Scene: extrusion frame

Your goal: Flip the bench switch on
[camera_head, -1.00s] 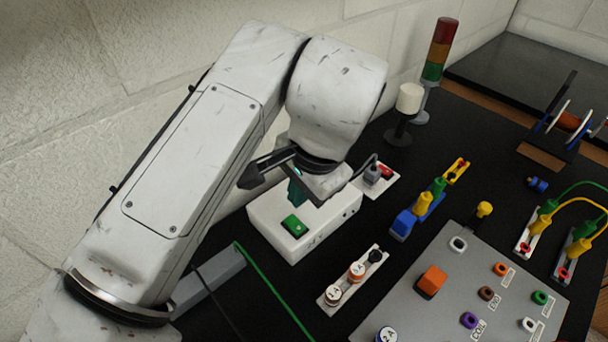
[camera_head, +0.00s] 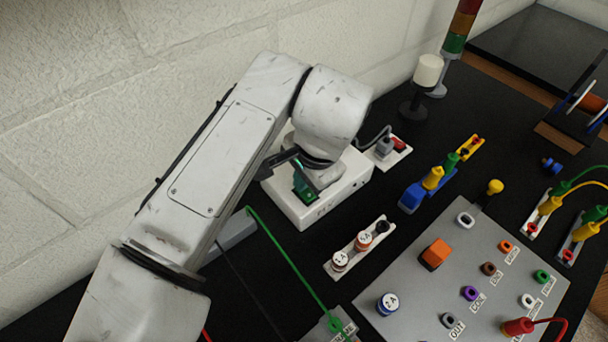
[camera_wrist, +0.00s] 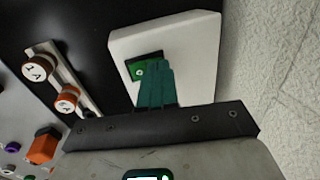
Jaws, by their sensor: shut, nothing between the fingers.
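A white box (camera_head: 345,190) stands by the wall, with a green rocker switch (camera_wrist: 144,68) in its top. The wrist view shows the switch partly covered by my fingers. My gripper (camera_head: 304,188) is over the box, its teal fingers closed together and empty. In the wrist view my gripper (camera_wrist: 160,66) has its tips at the switch's edge. I cannot tell whether they touch it or which way the rocker is tilted. A smaller red switch (camera_head: 399,144) is on a white plate behind the box, beside a grey plug.
In front of the box is a strip with round knobs (camera_head: 361,243). A grey panel (camera_head: 400,310) with an orange button and several sockets lies right of it. A white-topped post (camera_head: 428,71) stands behind. A green cable (camera_head: 285,255) crosses the bench at the left.

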